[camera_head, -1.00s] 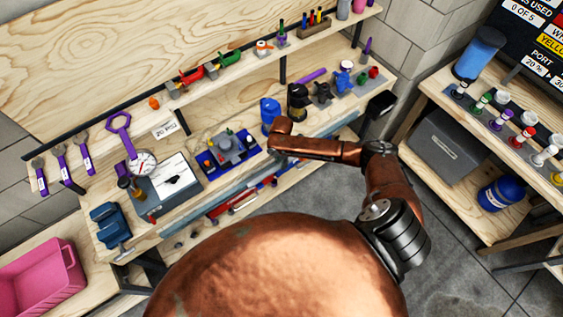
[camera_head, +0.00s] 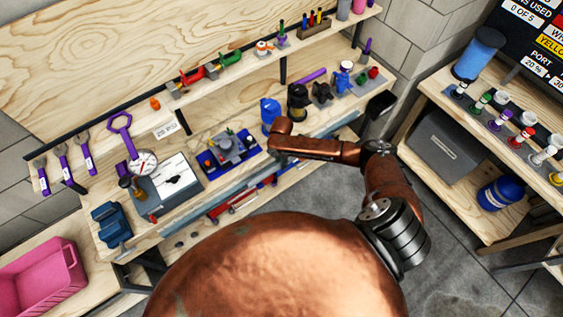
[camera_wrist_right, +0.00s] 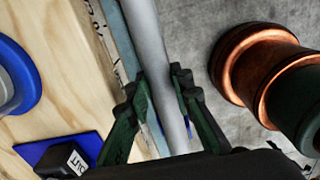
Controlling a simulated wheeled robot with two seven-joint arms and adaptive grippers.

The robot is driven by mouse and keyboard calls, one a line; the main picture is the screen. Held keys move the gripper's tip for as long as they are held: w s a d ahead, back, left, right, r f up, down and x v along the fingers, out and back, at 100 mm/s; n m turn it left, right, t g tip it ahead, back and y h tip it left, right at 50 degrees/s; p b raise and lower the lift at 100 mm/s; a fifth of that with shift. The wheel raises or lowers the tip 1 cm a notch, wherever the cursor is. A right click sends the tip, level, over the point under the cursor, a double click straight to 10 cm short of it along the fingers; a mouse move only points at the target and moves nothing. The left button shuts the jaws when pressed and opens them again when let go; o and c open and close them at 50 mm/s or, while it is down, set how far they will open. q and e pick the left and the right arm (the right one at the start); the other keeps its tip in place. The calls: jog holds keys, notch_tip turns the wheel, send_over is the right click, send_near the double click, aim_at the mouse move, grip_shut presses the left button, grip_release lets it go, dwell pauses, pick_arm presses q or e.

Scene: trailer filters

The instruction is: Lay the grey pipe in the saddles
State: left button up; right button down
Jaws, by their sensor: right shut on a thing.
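The grey pipe (camera_wrist_right: 150,40) is a smooth light-grey rod running through the right wrist view from the top edge down between the fingers. My right gripper (camera_wrist_right: 155,85) is shut on it, with a dark green finger on each side. The pipe runs close beside the bench's front edge there; I cannot tell its height against it. In the head view my copper right arm reaches over the bench front, and its wrist hides the fingers. I cannot make out the saddles for certain. My left gripper is not in view.
The bench top (camera_head: 200,205) holds a blue fixture plate (camera_head: 228,155), a gauge (camera_head: 143,162), a grey box (camera_head: 170,185) and a blue container (camera_head: 269,112). A blue-grey strip runs along its front. A side shelf with a grey bin (camera_head: 440,148) stands right. A pink bin (camera_head: 40,270) is lower left.

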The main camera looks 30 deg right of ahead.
jog(key=shift+f+b, duration=1)
jog(key=shift+f, duration=0.95)
jog(key=c, duration=1.6)
grip_release()
jog(key=shift+r, duration=0.1)
notch_tip(320, 180, up, 12)
jog(key=shift+f, duration=0.1)
